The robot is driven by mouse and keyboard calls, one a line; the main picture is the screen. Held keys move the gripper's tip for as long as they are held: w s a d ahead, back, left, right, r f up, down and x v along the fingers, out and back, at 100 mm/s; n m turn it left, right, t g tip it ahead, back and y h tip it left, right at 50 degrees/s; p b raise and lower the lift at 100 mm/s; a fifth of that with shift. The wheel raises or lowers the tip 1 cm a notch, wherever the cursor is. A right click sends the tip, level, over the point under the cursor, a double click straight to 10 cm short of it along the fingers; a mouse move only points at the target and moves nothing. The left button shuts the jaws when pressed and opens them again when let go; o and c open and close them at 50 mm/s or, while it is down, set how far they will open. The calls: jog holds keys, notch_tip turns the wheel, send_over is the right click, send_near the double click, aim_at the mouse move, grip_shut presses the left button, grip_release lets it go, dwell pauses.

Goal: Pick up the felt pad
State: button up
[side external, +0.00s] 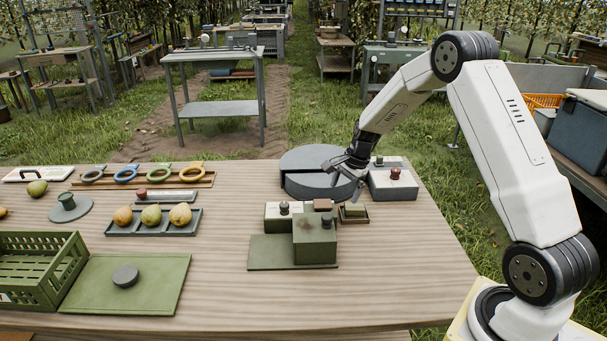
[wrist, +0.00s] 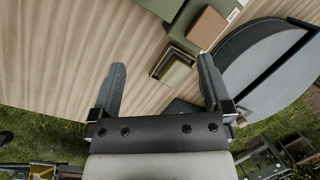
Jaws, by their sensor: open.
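I cannot tell the exact height gap.
A brown block (side external: 323,204) tops a green box close left of the tray. The front right of the table (side external: 400,260) is clear.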

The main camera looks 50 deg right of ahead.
aim_at(355, 205)
jog(key=d+f+m, duration=0.2)
jog(key=d+m, duration=0.1)
jog(key=d, duration=0.1)
jog(key=w+d+f+m, duration=0.1)
jog(key=d+f+m, duration=0.1)
jog(key=d+m, duration=0.1)
jog(key=d+f+m+t+y, duration=0.1)
jog(key=d+f+m, duration=0.1)
jog(key=d, duration=0.4)
jog(key=shift+w+f+m, duration=0.15)
jog(key=shift+f+m, duration=0.25)
jog(key=shift+x, duration=1.35)
jog(key=shift+a, duration=0.15)
jog(key=shift+x, duration=2.55)
jog(key=c, duration=1.2)
jog(key=shift+r, duration=0.1)
